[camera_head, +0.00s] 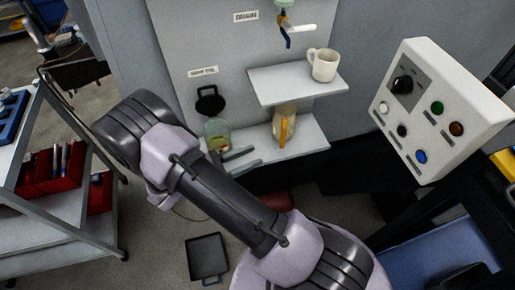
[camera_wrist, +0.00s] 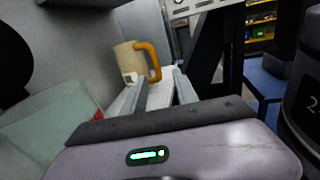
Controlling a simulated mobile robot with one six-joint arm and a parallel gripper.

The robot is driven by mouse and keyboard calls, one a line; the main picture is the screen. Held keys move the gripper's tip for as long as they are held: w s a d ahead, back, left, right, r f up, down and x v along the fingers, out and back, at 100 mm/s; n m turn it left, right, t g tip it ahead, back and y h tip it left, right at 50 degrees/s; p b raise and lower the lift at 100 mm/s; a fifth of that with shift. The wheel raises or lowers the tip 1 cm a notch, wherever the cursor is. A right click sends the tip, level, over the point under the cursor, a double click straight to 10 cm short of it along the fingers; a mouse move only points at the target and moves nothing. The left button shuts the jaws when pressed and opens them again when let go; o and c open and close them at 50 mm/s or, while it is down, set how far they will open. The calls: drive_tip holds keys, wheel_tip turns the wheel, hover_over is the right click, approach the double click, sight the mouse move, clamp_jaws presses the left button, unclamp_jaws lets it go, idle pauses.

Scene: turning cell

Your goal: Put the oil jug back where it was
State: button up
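The oil jug, as I take it, is a beige jug with an orange handle (camera_head: 285,118) standing upright on the lower wall shelf (camera_head: 305,140). In the wrist view the jug (camera_wrist: 127,60) is beyond my fingertips, its handle on the right. My gripper (camera_head: 256,156) is left of the jug at the lower shelf's left end. Its two fingers are apart with nothing between them. In the wrist view my gripper (camera_wrist: 160,80) points toward the jug, with pale shelf surface showing between the fingers. I cannot tell the exact gap to the jug.
A white mug (camera_head: 323,65) stands on the upper shelf (camera_head: 290,84). A greenish clear vessel (camera_head: 217,129) under a black fitting (camera_head: 209,100) is close to my gripper. A control box (camera_head: 437,110) is at right, a cart (camera_head: 60,205) at left. A dark tray (camera_head: 207,257) lies on the floor.

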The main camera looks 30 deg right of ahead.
drive_tip(key=s+a+r+m+g+y, duration=0.1)
drive_tip(key=s+r+m+g+y, duration=0.2)
drive_tip(key=s+r+m+y, duration=0.85)
drive_tip(key=s+a+r+m+t+y, duration=0.1)
drive_tip(key=a+r+m+t+y, duration=0.7)
drive_tip(key=a+r+m+t, duration=0.1)
drive_tip(key=shift+r+m+b, duration=0.4)
drive_tip(key=shift+r+m, duration=0.05)
drive_tip(key=shift+r, duration=0.3)
